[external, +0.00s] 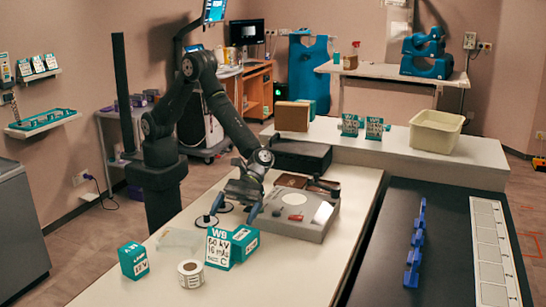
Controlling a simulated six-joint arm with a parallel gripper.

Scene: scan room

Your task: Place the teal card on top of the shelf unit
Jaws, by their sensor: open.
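A large teal-edged card (218,248) marked "WB 60 kV" stands upright on the white table, with another teal piece (245,243) close against its right side. A smaller teal block-like card (133,261) stands to its left. I cannot tell which of these is the task's teal card. A low raised unit with a white top (320,133) stands behind the table and may be the shelf unit. My gripper (235,208) is open, with blue fingertips pointing down, above and slightly behind the large card. Nothing shows between the fingers.
A white roll (191,273) stands near the cards. A grey device (292,214) lies right of my gripper. The raised unit carries a brown box (292,116), two small teal cards (374,128) and a cream bin (436,131). Its top is clear in front of these cards.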

